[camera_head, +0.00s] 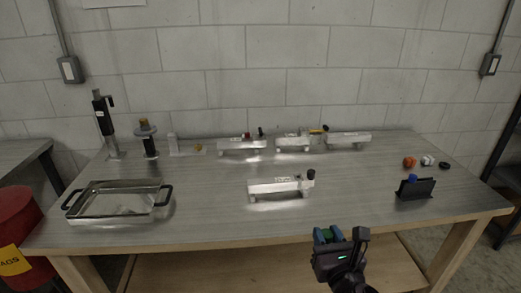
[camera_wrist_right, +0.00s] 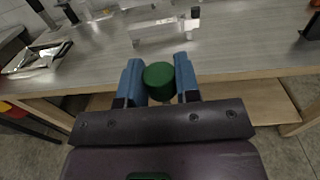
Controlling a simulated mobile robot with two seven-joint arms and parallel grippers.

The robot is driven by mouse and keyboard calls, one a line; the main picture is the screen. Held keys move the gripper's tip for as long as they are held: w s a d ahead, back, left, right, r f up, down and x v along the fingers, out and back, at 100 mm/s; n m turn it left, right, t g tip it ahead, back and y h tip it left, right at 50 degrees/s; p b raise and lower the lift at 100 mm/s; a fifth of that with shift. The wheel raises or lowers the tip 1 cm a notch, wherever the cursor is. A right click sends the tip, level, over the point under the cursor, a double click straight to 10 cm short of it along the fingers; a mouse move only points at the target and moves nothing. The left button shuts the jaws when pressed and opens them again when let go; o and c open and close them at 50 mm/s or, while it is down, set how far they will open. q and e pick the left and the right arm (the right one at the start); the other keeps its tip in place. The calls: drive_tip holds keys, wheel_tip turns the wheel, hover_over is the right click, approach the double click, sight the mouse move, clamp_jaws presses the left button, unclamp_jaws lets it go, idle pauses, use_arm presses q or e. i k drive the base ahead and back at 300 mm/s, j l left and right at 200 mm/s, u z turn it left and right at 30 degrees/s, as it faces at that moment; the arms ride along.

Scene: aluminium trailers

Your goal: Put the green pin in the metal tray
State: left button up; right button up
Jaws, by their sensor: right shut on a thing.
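The green pin (camera_wrist_right: 158,80) shows in the right wrist view as a round green end between the two blue fingers of my right gripper (camera_wrist_right: 158,87). The gripper is shut on it. In the head view my right gripper (camera_head: 328,236) is at the table's front edge, right of centre, and a bit of green shows between its fingers. The metal tray (camera_head: 84,213) is shallow, with black handles, and stands at the left of the table. It also shows at the far left of the right wrist view (camera_wrist_right: 47,73). The gripper is well apart from the tray. My left gripper is not in view.
An aluminium trailer (camera_head: 275,187) stands mid-table, between gripper and tray. More trailers (camera_head: 241,145) stand along the back. A black holder with a blue pin (camera_head: 416,188) and small orange (camera_head: 409,162), white and black pieces are at the right. The front-left table surface is clear.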

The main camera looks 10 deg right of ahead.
sight(120, 204)
drive_tip(key=i+l+u, duration=0.75)
drive_tip(key=l+u, duration=0.25)
drive_tip(key=l, duration=0.1)
